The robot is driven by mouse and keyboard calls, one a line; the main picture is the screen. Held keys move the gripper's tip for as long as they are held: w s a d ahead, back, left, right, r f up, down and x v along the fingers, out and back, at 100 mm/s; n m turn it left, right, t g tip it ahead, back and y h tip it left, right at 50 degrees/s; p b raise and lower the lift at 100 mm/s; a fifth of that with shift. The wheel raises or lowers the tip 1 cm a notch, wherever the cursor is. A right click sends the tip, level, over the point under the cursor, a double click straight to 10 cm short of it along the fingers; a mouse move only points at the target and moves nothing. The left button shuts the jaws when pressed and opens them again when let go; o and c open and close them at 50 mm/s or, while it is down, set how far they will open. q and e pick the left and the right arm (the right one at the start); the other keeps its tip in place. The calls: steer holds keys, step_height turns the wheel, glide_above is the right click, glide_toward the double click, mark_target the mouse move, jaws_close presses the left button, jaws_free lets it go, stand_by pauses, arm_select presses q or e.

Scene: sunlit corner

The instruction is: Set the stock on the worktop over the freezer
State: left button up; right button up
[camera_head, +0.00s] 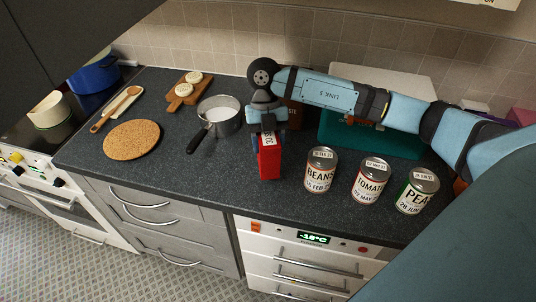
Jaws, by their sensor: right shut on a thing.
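My right gripper (268,125) comes in from the right on its blue arm and is shut on a red carton (269,162) with a white date label at its top. The print on the carton is too small to read, so I cannot confirm that it is the stock. The carton hangs roughly upright at or just above the dark worktop (228,186); I cannot tell whether its base touches. The freezer (276,250), a white drawer unit with a -18°C display, is under the worktop's right part. My left gripper is not in view.
Right of the carton stand tins of beans (321,171), tomato (371,181) and peas (417,191). Left are a saucepan (219,116), a cork mat (132,139), a wooden board (186,92) and a spoon (115,108). A teal box (345,134) is behind.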

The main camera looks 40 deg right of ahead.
steer(key=shift+f, duration=2.5)
steer(key=o, duration=1.1)
steer(key=shift+f, duration=0.1)
steer(key=b+v, duration=0.1)
steer(key=v, duration=1.1)
